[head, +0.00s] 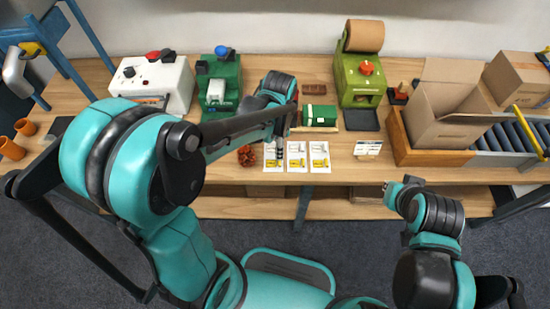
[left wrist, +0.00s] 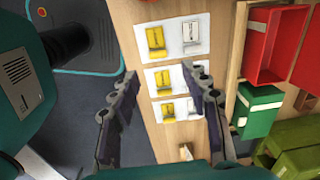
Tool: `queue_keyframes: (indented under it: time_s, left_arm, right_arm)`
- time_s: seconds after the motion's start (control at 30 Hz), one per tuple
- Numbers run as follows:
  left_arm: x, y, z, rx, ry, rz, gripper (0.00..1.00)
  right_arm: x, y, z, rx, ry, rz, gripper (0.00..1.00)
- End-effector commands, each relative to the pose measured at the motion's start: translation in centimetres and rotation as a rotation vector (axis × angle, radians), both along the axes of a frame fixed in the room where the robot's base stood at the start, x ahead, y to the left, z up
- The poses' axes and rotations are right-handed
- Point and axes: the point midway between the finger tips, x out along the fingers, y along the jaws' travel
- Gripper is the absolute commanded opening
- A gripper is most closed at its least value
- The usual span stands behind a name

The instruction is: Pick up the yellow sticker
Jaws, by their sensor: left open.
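Three white cards lie in a row near the table's front edge, each with a yellow sticker: left (head: 271,164), middle (head: 296,163) and right (head: 320,163). In the left wrist view the yellow stickers show at top (left wrist: 155,39), middle (left wrist: 163,79) and bottom (left wrist: 167,109), beside white pieces. My left gripper (left wrist: 160,74) is open and empty, above the front edge by the cards. One finger partly covers the middle card there; the other is over the floor. In the head view the arm partly hides the left card. My right gripper (head: 388,186) is in front of the table; its jaws are unclear.
A green box (head: 320,115) stands behind the cards. A small sign (head: 367,149) is to their right, a reddish-brown pile (head: 246,155) to their left. Machines (head: 360,75) line the back. An open cardboard box (head: 445,110) stands at right.

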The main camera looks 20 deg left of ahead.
Motion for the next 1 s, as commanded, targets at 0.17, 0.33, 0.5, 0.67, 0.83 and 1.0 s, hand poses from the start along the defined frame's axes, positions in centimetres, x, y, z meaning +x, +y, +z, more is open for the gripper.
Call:
queue_keyframes:
  time_s: [0.17, 0.33, 0.5, 0.67, 0.83, 1.0]
  left_arm:
    - [0.3, -0.2, -1.3, 0.004, 0.027, -0.057, 0.47]
    - [0.2, -0.2, -3.3, 0.004, 0.027, -0.057, 0.47]
    - [0.2, -0.3, -5.0, 0.004, 0.026, -0.056, 0.47]
    - [0.1, -0.3, -7.6, 0.004, 0.026, -0.055, 0.47]
    - [0.1, -0.3, -8.5, 0.003, 0.026, -0.055, 0.47]
    - [0.1, -0.3, -8.3, 0.003, 0.026, -0.055, 0.39]
  right_arm:
    - [0.0, 0.0, 0.0, 0.000, 0.000, 0.000, 0.00]
    - [0.0, 0.0, -1.0, 0.000, 0.000, 0.000, 0.00]
    - [0.0, 0.0, -2.0, 0.000, 0.000, 0.000, 0.00]
    - [0.0, 0.0, -3.5, 0.000, 0.000, 0.000, 0.00]
    - [0.0, 0.0, -3.8, 0.000, 0.000, 0.000, 0.00]
    - [0.0, 0.0, -3.6, 0.000, 0.000, 0.000, 0.00]
